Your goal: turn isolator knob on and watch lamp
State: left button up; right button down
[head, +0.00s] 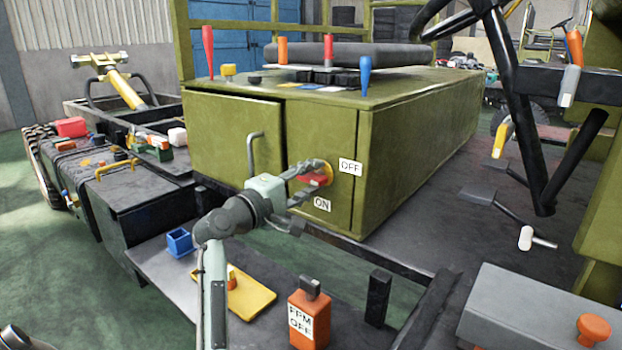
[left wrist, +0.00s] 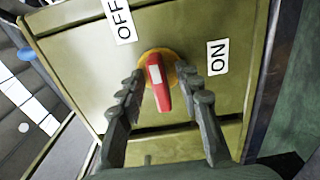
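The red isolator knob (head: 318,179) sits on a yellow round base on the end face of the green seat box, between the OFF label (head: 350,167) and the ON label (head: 322,204). My left gripper (head: 308,183) is at the knob. Its fingers (left wrist: 163,78) stand open on either side of the bar, with visible gaps. My right gripper is out of view. I cannot tell which thing is the lamp.
The green box (head: 413,160) has a curved grey handle (head: 252,152) on its door and coloured levers on top. Below my arm are a blue holder (head: 180,241), a yellow tray (head: 252,296) and an orange "FPM OFF" block (head: 310,318). A steering wheel and column (head: 525,110) stand right.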

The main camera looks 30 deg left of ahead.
pick_arm(q)
grip_shut()
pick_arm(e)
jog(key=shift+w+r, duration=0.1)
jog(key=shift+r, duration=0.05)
pick_arm(q)
jog(key=m, duration=0.7)
jog(key=shift+m, duration=0.3)
jog(key=m, duration=0.2)
jog(key=shift+m+p, duration=0.3)
jog(key=m+p, duration=0.1)
jog(key=m, duration=0.2)
jog(key=shift+m, duration=1.1)
jog(key=shift+m+p, duration=0.7)
jog(key=shift+m, duration=0.7)
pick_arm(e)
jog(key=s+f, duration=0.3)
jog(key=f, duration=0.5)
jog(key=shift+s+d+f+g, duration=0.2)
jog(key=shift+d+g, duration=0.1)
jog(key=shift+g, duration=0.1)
